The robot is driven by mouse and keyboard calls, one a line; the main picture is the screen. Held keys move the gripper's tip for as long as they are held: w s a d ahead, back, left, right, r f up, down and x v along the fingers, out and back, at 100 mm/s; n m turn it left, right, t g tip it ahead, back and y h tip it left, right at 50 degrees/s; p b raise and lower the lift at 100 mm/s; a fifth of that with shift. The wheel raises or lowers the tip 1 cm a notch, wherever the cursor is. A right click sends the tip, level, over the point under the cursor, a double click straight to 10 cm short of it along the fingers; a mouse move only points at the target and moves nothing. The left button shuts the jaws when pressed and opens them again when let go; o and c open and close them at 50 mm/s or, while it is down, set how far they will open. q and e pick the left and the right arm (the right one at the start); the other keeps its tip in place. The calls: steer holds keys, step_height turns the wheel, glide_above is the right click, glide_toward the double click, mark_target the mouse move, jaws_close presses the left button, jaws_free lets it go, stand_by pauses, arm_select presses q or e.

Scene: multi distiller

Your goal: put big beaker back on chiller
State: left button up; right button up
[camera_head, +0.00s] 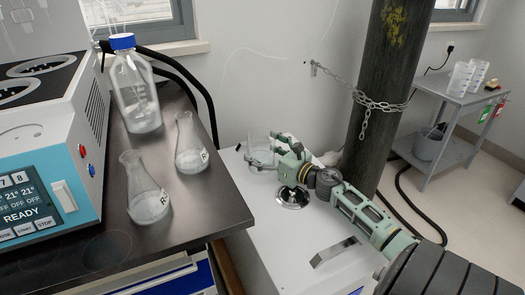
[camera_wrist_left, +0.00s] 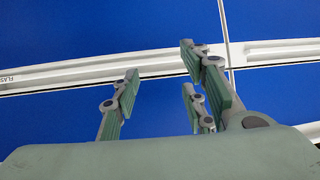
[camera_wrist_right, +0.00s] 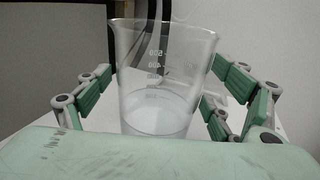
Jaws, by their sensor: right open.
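The big beaker (camera_head: 258,152) is clear glass with white volume marks. It stands upright at the back of the white top of the box-shaped chiller (camera_head: 290,240). In the right wrist view the beaker (camera_wrist_right: 160,85) sits between the spread fingers of my right gripper (camera_head: 275,150), with clear gaps on both sides. That gripper is open around it and seems not to touch it. A little clear liquid may be in the beaker's bottom. My left gripper (camera_wrist_left: 165,70) is open and empty in front of blue panels; it is out of the head view.
A dark bench (camera_head: 180,215) at left carries two conical flasks (camera_head: 148,190) (camera_head: 190,145), a blue-capped bottle (camera_head: 135,95) and a machine with a screen (camera_head: 25,205). A dark column (camera_head: 378,100) with a chain stands behind the chiller. A grey cart (camera_head: 455,100) is at far right.

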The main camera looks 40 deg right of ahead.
steer(key=shift+s, duration=0.15)
arm_select(q)
steer(key=s+a+f+g+y+p, duration=0.1)
steer(key=s+a+f+g, duration=0.1)
steer(key=s+f, duration=0.3)
steer(key=shift+s+a+g, duration=0.15)
steer(key=shift+s+g, duration=0.4)
steer(key=shift+g, duration=0.35)
arm_select(e)
steer(key=s, duration=0.7)
steer(key=s+d, duration=0.1)
steer(key=s, duration=0.3)
steer(key=shift+s+r, duration=0.1)
steer(key=shift+s, duration=0.25)
